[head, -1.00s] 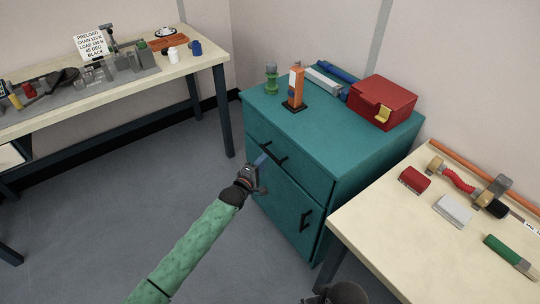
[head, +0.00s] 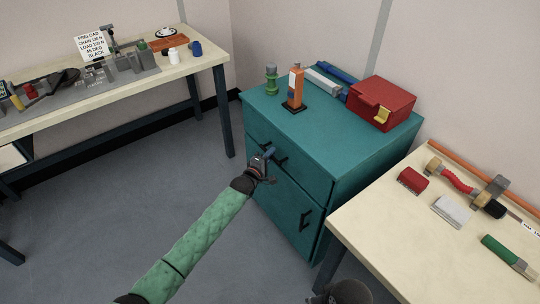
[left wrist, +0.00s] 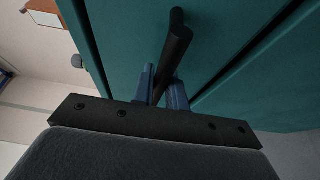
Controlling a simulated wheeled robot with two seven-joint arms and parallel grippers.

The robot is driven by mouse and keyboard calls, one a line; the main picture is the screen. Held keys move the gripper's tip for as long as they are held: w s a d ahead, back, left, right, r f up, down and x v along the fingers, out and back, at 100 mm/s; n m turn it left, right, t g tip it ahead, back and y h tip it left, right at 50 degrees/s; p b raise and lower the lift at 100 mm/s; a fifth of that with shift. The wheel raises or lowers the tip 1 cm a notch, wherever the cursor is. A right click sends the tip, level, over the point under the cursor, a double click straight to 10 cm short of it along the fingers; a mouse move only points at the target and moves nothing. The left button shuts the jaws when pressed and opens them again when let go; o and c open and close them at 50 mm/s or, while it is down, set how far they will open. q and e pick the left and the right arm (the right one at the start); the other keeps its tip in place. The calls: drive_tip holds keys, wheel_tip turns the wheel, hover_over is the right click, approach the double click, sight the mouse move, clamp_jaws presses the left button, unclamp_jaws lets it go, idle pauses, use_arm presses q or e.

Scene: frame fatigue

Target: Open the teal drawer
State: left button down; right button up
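The teal drawer (head: 308,177) is the upper front of the teal cabinet, above a door, and its front looks flush with the cabinet. Its black bar handle (head: 280,158) is partly covered by my left gripper (head: 268,158). In the left wrist view, the handle (left wrist: 177,45) runs between the two blue fingers of my left gripper (left wrist: 163,90). The fingers stand close on either side of the bar, with little or no gap, and look shut on it. My right gripper is not in view.
The cabinet top (head: 345,125) holds a red box (head: 382,102), an orange bottle-like item (head: 295,88) and a green piece (head: 271,80). A door handle (head: 306,219) sits below the drawer. A cream table (head: 400,235) stands close at right. Open floor (head: 150,180) lies to the left.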

use_arm(q)
drive_tip(key=s+a, duration=0.9)
drive_tip(key=a, duration=0.4)
drive_tip(key=s+a+p, duration=0.1)
drive_tip(key=s+a, duration=0.9)
drive_tip(key=a, duration=0.3)
drive_tip(key=shift+s+a, duration=0.2)
drive_tip(key=shift+a, duration=0.15)
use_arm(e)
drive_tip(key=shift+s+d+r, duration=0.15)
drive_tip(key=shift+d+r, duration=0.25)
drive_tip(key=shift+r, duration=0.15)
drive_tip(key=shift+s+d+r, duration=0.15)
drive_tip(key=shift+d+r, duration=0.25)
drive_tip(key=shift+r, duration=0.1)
use_arm(q)
drive_tip(key=c, duration=1.4)
unclamp_jaws()
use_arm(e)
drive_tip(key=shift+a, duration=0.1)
